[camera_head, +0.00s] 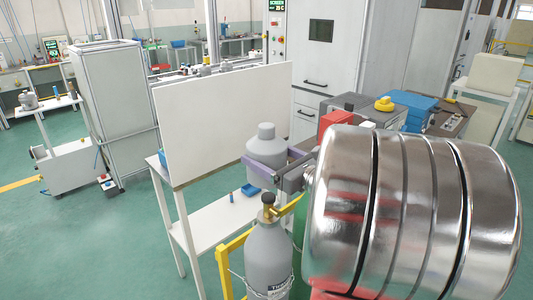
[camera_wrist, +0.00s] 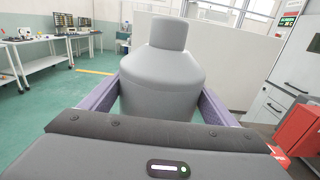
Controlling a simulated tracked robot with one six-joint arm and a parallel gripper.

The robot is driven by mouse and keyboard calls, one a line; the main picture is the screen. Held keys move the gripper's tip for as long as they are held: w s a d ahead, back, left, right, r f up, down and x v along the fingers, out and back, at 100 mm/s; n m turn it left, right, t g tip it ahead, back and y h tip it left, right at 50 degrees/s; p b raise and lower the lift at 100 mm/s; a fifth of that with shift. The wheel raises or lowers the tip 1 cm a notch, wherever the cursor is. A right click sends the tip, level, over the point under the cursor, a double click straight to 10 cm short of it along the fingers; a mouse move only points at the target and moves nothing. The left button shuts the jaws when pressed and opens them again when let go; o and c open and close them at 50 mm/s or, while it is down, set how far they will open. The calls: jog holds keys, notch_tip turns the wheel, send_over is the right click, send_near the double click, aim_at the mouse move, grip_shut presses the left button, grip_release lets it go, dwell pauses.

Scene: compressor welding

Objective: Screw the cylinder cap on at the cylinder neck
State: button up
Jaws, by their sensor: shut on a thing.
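The grey cylinder cap (camera_head: 266,134) is a bell shape with a narrower top, held upright. My gripper (camera_head: 264,160) is shut on it, with purple fingers on either side. The cap (camera_wrist: 165,70) fills the middle of the wrist view between the fingers of my gripper (camera_wrist: 163,92). A grey gas cylinder (camera_head: 268,255) stands below in the head view, and its brass neck valve (camera_head: 268,206) is bare. The cap appears above the neck and apart from it. The cylinder does not show in the wrist view, and the cap's underside is hidden.
A yellow frame (camera_head: 234,258) stands beside the cylinder. A green cylinder (camera_head: 300,225) is partly hidden behind it. A white table with an upright white panel (camera_head: 225,115) stands behind the cap. Blue and red boxes (camera_head: 408,107) sit at right. Green floor is open at left.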

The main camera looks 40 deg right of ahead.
jog(key=shift+s+d+r, duration=0.1)
jog(key=shift+s+d, duration=0.05)
jog(key=shift+s, duration=0.05)
send_over(274, 200)
jog(key=w, duration=0.2)
jog(key=shift+f, duration=3.05)
jog(key=shift+f, duration=4.2)
jog(key=o, duration=1.4)
jog(key=s, duration=1.3)
jog(key=shift+s+d, duration=0.15)
jog(key=shift+s, duration=0.25)
